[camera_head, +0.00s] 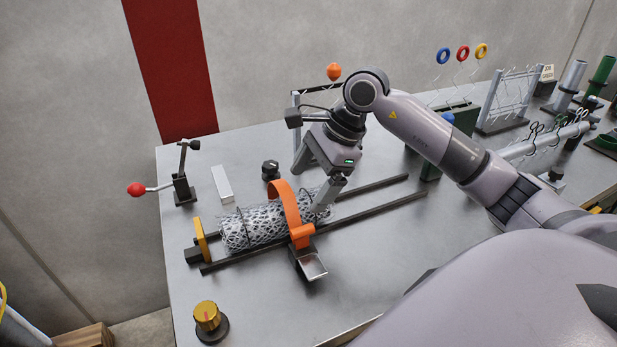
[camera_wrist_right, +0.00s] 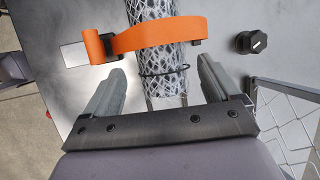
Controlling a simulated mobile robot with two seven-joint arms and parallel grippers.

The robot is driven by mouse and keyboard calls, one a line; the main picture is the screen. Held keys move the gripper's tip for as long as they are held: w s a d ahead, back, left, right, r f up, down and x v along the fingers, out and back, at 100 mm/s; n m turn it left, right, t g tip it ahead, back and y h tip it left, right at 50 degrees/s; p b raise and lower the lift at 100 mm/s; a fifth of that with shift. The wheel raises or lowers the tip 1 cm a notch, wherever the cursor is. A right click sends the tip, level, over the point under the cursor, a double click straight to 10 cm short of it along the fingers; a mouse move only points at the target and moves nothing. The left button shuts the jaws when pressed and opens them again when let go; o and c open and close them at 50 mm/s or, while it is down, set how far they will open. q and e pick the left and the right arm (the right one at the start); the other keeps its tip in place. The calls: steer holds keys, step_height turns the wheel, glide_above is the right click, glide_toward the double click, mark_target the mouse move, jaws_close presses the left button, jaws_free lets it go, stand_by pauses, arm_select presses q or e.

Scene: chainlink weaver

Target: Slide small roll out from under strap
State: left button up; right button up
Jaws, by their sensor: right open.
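The small roll (camera_head: 252,226) is a cylinder of grey wire mesh. It lies on two dark rails on the table, and it also shows in the right wrist view (camera_wrist_right: 167,75). An orange strap (camera_head: 288,207) arches over the roll toward its right end; it crosses the roll in the right wrist view (camera_wrist_right: 150,38). My right gripper (camera_head: 318,190) is open at the roll's right end. In the right wrist view its fingers (camera_wrist_right: 160,85) stand on either side of the mesh, apart from it. A dark tie rings the roll between them. My left gripper is not in view.
A yellow stop plate (camera_head: 201,238) stands at the roll's left end. A red-ball lever (camera_head: 137,189), a black knob (camera_head: 270,170) and a gold knob (camera_head: 208,317) are nearby. A wire rack (camera_head: 510,98) stands at back right. The rails (camera_head: 375,207) are clear to the right.

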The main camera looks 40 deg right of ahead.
mark_target(300, 199)
steer(key=shift+f, duration=0.1)
steer(key=shift+p+x, duration=0.45)
steer(key=shift+x, duration=3.1)
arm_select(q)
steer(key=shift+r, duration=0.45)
